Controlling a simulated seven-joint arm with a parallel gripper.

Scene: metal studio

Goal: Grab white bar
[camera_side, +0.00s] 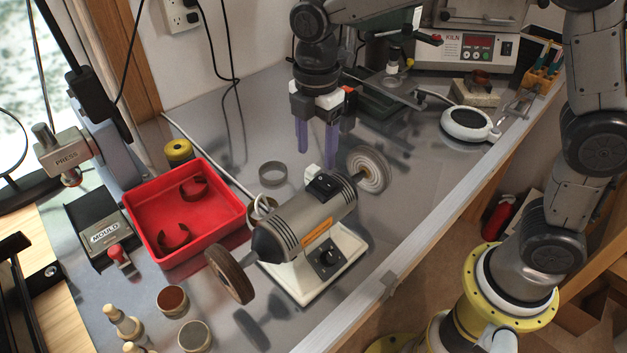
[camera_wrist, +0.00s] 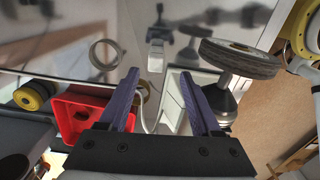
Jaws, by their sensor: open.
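A small white block (camera_side: 312,173), which looks like the white bar, shows just behind the bench grinder (camera_side: 305,225) in the side view, its lower part hidden by the grinder. In the wrist view what looks like the same white bar (camera_wrist: 156,55) stands out beyond my fingertips, roughly centred between them. My gripper (camera_side: 317,158) points down with its two purple fingers apart and nothing between them. In the side view the fingertips are close to the bar. The exact gap is hard to judge. My gripper (camera_wrist: 159,77) also shows open in the wrist view.
The grinder's pale buffing wheel (camera_side: 369,169) is close on the right. A metal ring (camera_side: 272,173) lies to the left. A red tray (camera_side: 225,217) with curved dark pieces and a yellow spool (camera_side: 179,152) are further left. A cable runs across the bench.

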